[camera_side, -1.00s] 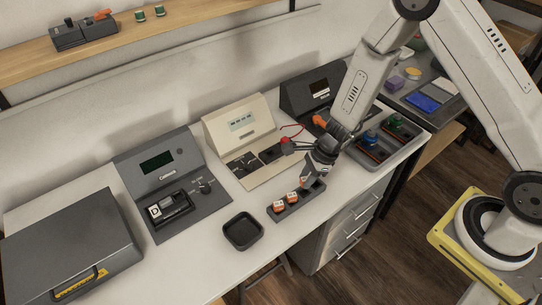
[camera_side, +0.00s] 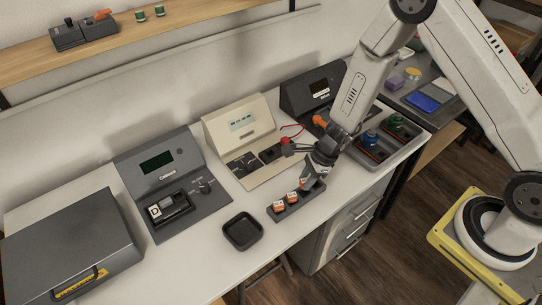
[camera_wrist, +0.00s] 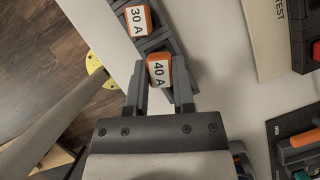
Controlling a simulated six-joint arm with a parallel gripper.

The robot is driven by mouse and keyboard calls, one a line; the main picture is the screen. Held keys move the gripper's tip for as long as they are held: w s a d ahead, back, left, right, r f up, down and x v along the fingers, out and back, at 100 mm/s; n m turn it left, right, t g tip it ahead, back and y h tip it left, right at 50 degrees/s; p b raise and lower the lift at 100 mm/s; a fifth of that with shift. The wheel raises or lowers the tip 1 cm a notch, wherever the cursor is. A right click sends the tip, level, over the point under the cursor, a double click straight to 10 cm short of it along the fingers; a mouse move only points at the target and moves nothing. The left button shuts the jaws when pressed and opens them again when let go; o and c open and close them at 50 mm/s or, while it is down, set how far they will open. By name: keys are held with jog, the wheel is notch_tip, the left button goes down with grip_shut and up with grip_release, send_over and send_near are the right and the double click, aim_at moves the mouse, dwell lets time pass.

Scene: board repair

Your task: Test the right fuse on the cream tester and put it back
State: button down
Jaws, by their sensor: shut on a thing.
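The fuse rack (camera_side: 285,215) is a dark strip on the white bench, holding orange-and-white fuses; two (camera_side: 278,206) (camera_side: 292,197) show clear of my gripper in the side view. In the wrist view a fuse marked 30 A (camera_wrist: 138,20) sits in the rack beside the fuse marked 40 A (camera_wrist: 159,71). My gripper (camera_wrist: 160,95) is shut on the 40 A fuse at the rack's right end in the side view (camera_side: 308,184). I cannot tell if that fuse is fully seated. The cream tester (camera_side: 240,128) stands behind the rack, its socket area partly behind my wrist.
A black tray (camera_side: 243,231) lies left of the rack. A grey Continuity-style device (camera_side: 160,172) and a grey case (camera_side: 70,245) stand further left. A dark device (camera_side: 312,88) and a grey tray (camera_side: 412,147) with blue and green parts are right. The bench front edge is near the rack.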

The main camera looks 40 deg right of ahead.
jog(key=shift+f, duration=1.4)
dwell(3.1)
jog(key=shift+c, duration=0.5)
grip_release()
jog(key=shift+r, duration=1.65)
dwell(0.5)
